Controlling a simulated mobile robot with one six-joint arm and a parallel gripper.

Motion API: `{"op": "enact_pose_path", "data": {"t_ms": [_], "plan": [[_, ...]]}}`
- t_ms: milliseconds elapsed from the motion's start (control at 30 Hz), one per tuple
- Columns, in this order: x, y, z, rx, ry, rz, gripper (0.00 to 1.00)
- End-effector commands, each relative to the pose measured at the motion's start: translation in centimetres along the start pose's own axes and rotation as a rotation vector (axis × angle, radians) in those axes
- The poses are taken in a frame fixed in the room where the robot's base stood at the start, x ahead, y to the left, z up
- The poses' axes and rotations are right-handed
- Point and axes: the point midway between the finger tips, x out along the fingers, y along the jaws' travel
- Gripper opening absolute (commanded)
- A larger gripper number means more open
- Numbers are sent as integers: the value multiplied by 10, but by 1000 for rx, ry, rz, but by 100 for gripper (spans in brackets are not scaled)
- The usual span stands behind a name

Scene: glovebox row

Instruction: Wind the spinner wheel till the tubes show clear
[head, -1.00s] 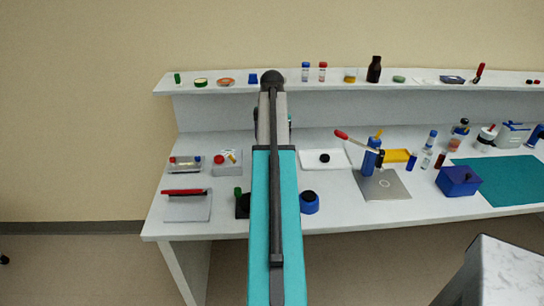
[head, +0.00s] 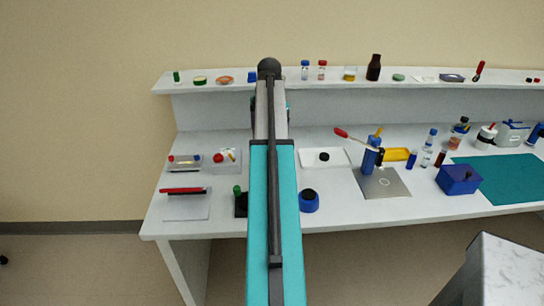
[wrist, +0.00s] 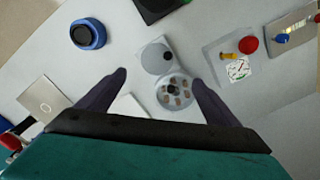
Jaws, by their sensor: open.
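In the wrist view the spinner (wrist: 167,75) lies ahead of my gripper, pale grey on the bench. Its round rotor (wrist: 173,92) holds several tubes that look brownish pink. Beside the rotor is a round pale wheel (wrist: 156,57) with a small dark knob (wrist: 167,56). My gripper (wrist: 160,80) is open and empty, its dark fingers to the left and right of the spinner in the picture. I cannot tell how high above it they are. In the head view my arm hides the spinner and the gripper.
A blue ring-shaped holder (head: 309,201) and a black block with a green part (head: 241,202) stand near. A small panel with a red knob (head: 222,159) is to the left. A white plate with a black knob (head: 323,157) is to the right. The raised shelf (head: 215,87) runs behind.

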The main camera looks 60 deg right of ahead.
Motion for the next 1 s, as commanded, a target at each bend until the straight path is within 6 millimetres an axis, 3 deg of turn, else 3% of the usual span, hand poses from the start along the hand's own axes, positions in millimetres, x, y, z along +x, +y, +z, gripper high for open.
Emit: {"op": "enact_pose_path", "data": {"t_ms": [300,567,700,1000], "plan": [[7,-24,14,-358,11,-23,85],[9,-33,19,-694,23,-32,85],[8,-27,16,-858,22,-25,85],[1,6,-2,-1122,0,1,85]]}}
